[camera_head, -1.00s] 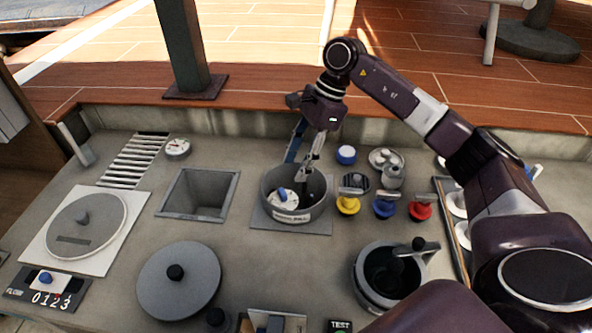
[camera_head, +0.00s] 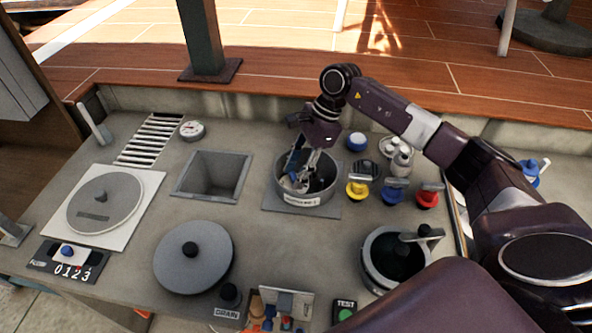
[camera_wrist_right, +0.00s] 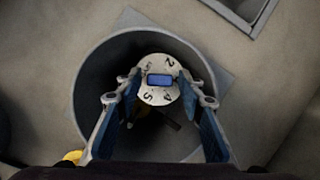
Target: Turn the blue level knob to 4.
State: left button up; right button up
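The blue level knob (camera_wrist_right: 160,80) is a small blue bar on a round white dial (camera_wrist_right: 159,96) with dark numbers. The digits 2, 4 and 5 can be read in the right wrist view. The dial sits inside a round grey pot (camera_head: 304,199); in the head view the arm partly hides it. My right gripper (camera_wrist_right: 161,76) is open above the dial. Its fingers stand on either side of the knob with gaps between. It also shows reaching down into the pot in the head view (camera_head: 305,172).
Yellow (camera_head: 357,191), blue (camera_head: 392,196) and red (camera_head: 427,199) valves stand right of the pot. A square basin (camera_head: 214,176) is on its left. A flow panel (camera_head: 70,262) with numbers 0 to 3 is at the far left. A round lid (camera_head: 193,257) lies in front.

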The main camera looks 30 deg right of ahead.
pick_arm(q)
jog(key=shift+s+a, duration=0.4)
jog(key=shift+a, duration=0.05)
pick_arm(e)
grip_shut()
